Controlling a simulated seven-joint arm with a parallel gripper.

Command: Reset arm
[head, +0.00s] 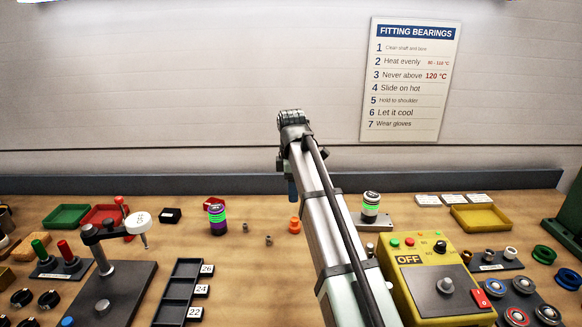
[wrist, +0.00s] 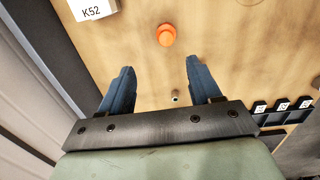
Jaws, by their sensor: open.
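My arm rises from the bottom middle of the head view, over the bench, toward the back wall. My gripper (wrist: 155,85) shows in the wrist view with its two blue fingers wide apart and nothing between them. In the head view the arm hides most of the gripper; only a bit of blue shows beside the arm. An orange piece (wrist: 166,35) stands on the wooden bench beyond the fingertips in the wrist view; an orange piece (head: 295,225) also shows just left of my arm in the head view.
A yellow control box (head: 432,288) reading OFF stands right of my arm. A dial gauge stand (head: 112,275) and a black tray (head: 178,292) with numbered tags are at left. Green (head: 67,217), red and yellow (head: 483,217) trays lie toward the back. A low grey ledge (head: 150,184) edges the bench.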

